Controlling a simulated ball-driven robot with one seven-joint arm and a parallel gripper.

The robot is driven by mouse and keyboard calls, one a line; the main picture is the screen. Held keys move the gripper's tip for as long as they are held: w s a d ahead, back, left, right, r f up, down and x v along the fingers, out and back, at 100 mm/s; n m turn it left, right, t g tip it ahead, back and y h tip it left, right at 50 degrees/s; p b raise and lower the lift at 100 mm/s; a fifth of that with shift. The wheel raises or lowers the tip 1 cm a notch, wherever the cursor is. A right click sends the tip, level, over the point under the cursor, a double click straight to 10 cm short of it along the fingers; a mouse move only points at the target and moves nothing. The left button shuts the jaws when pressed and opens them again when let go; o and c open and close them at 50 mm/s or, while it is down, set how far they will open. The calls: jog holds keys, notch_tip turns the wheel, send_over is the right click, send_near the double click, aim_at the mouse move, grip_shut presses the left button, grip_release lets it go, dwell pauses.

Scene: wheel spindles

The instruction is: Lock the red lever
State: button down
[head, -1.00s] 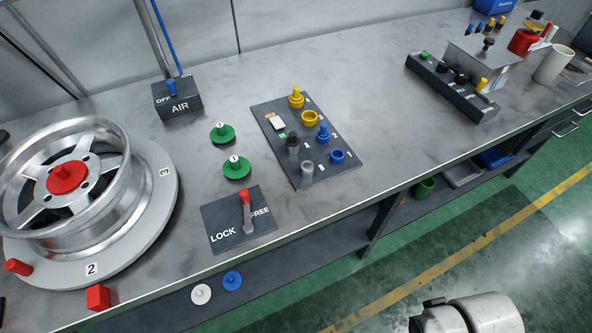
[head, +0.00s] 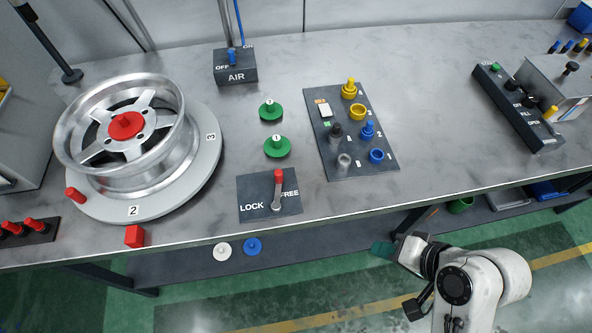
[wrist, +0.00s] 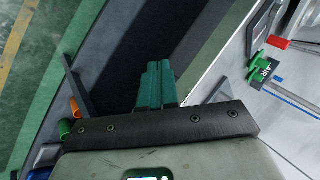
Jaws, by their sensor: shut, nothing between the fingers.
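The red lever (head: 278,180) has a red tip and a grey arm. It stands on a dark plate (head: 254,211) marked LOCK on the left and FREE on the right, near the bench's front edge. The lever leans toward the FREE side. My gripper (head: 382,249) is in front of the bench edge, to the right of the lever and apart from it. In the wrist view its green fingers (wrist: 156,84) are together and empty. The red lever tip also seems to show at the right of the wrist view (wrist: 279,42).
The wheel on its round turntable (head: 210,168) stands left, with a red block (head: 135,236) at the bench edge. Green knobs (head: 277,147) lie behind the lever plate. A dark peg board (head: 386,164) is to the right. The bench's front edge lies between my gripper and the lever.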

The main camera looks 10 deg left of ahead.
jog(key=w+a+r+y, duration=0.2)
jog(key=a+r, duration=0.1)
jog(key=r, duration=0.2)
jog(key=w+a+r+m+t+y+p, duration=0.1)
jog(key=w+a+r+y, duration=0.1)
jog(key=w+a+r, duration=0.1)
notch_tip(320, 180, up, 3)
jog(key=shift+w+a+f+m+y, duration=0.15)
jog(key=shift+w+a+m+y, duration=0.2)
jog(key=shift+a, duration=0.45)
send_near(282, 177)
jog(key=f, duration=0.1)
jog(key=a+f, duration=0.1)
jog(key=w+f+p, duration=0.1)
jog(key=shift+a+f, duration=0.2)
jog(key=shift+f, duration=0.1)
jog(key=shift+w+a+r, duration=0.1)
jog(key=shift+w+a, duration=0.15)
jog(key=shift+a, duration=0.3)
jog(key=shift+w+a+r, duration=0.1)
jog(key=shift+w+a, duration=0.15)
jog(key=shift+a, duration=0.3)
jog(key=shift+w+a+f+p, duration=0.15)
jog(key=shift+w+a+p, duration=0.15)
jog(key=shift+a, duration=0.3)
